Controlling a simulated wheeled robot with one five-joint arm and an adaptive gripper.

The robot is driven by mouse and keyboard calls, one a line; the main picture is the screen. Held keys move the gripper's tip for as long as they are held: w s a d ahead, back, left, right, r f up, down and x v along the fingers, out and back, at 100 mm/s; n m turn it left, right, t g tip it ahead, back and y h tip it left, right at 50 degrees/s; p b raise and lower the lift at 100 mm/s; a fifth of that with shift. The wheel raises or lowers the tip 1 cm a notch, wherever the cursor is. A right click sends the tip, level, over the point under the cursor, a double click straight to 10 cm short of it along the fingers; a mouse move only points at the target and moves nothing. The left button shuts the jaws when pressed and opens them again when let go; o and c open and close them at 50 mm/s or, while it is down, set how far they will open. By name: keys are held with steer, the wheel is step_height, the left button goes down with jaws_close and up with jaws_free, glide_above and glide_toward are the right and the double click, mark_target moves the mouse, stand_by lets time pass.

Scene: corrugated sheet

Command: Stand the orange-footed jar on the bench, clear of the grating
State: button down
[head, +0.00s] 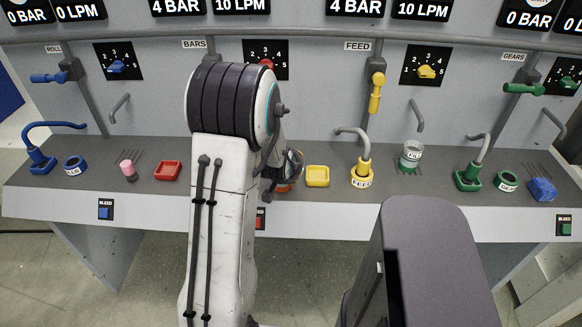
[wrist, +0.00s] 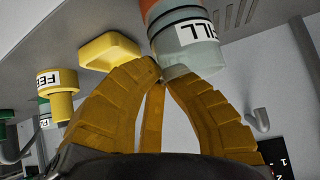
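The orange-footed jar (wrist: 185,42) fills the upper middle of the wrist view. It is a pale grey-green glass jar with an upside-down FILL label and an orange band at the top edge of the picture. In the head view only a bit of its orange foot (head: 285,188) shows low on the bench (head: 339,205), mostly hidden behind my arm. My gripper (wrist: 163,72) has its ochre fingertips close together at the jar's rim end. The jar covers part of the right fingertip; whether they pinch it I cannot tell. The grating under it is hidden.
A yellow square dish (head: 317,176) lies just right of the jar, with the yellow FEED fitting (head: 362,176) beyond it. Another glass jar (head: 411,155) stands farther right. Spouts project from the panel.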

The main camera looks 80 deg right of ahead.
steer(key=c, duration=1.4)
jaws_free()
steer(key=shift+r, duration=0.15)
steer(key=shift+a+r, duration=0.15)
steer(key=shift+r, duration=0.05)
steer(key=v, duration=1.1)
steer(key=shift+a+r, duration=0.1)
steer(key=shift+a, duration=0.1)
steer(key=shift+w, duration=0.1)
